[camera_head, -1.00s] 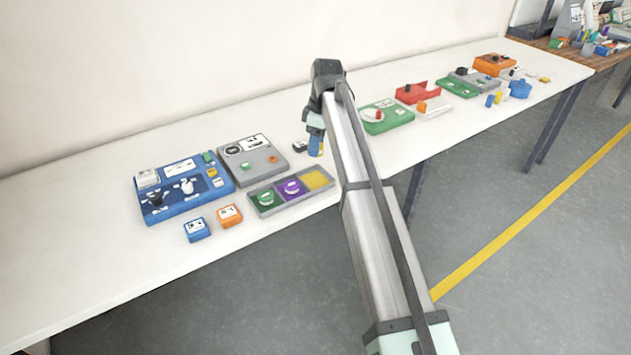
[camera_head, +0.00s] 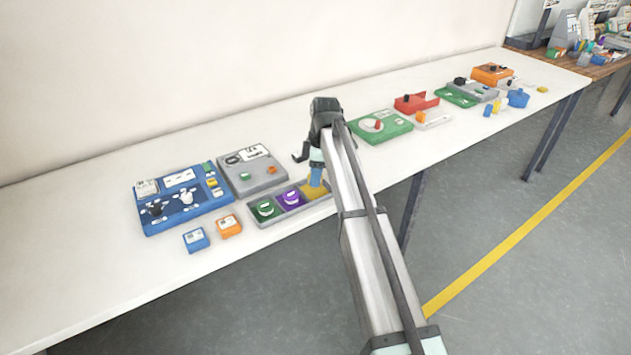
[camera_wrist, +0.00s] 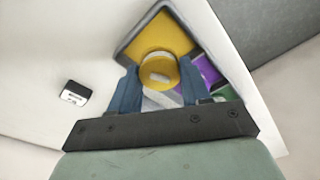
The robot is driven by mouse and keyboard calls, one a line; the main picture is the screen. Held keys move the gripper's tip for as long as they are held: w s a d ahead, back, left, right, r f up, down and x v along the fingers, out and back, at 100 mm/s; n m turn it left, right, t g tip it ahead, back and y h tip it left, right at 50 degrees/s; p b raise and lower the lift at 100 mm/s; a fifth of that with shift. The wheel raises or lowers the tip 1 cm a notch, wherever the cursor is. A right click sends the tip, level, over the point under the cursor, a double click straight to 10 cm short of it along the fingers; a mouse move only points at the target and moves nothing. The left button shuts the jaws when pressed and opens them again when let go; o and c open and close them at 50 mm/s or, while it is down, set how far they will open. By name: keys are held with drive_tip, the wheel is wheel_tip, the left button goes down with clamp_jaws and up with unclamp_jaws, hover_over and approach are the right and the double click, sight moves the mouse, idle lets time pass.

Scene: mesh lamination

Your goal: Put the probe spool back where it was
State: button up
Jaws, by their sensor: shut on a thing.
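The probe spool (camera_wrist: 158,72) appears to be the round yellow piece with a pale top in the wrist view. My gripper (camera_wrist: 158,90) is shut on it, with a blue finger on each side. The spool is over the yellow compartment (camera_wrist: 165,35) of the grey tray (camera_wrist: 126,42). I cannot tell whether it touches the tray floor. In the head view my gripper (camera_head: 316,178) is at the right end of the tray (camera_head: 262,223), and the arm hides most of the spool. The green and purple compartments hold a green spool (camera_head: 265,208) and a purple spool (camera_head: 291,197).
A blue panel (camera_head: 165,222) and a grey box (camera_head: 240,182) stand left of and behind the tray. A green device (camera_head: 395,128) is to the right. The table's front left is clear.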

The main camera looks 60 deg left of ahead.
drive_tip(key=shift+f, duration=1.55)
drive_tip(key=shift+f, duration=0.15)
drive_tip(key=o, duration=0.9)
drive_tip(key=r, duration=0.8)
drive_tip(key=w+r, duration=0.1)
drive_tip(key=r, duration=0.3)
drive_tip(key=shift+w+d+r, duration=0.1)
drive_tip(key=shift+d+r, duration=0.05)
drive_tip(key=shift+d, duration=0.25)
